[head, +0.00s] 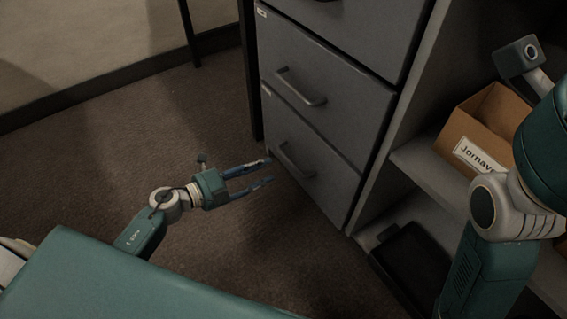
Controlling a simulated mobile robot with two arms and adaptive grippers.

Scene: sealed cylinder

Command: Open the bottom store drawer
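The grey store cabinet stands at the centre right of the head view. Its bottom drawer (310,178) looks shut, with a bar handle (294,162) on its front. My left gripper (268,171) is just left of this handle, with its fingers pointing at it. The two fingers are apart, one above the other, and nothing shows between them. I cannot tell whether the upper fingertip touches the drawer front. My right arm (510,220) is at the right edge, and its gripper is not clearly visible.
Another drawer (325,88) with a handle is above and looks shut. To the right are open shelves with a cardboard box (487,125) labelled "Jornav" and a black tray (412,262) low down. Carpet (100,150) left of the cabinet is clear.

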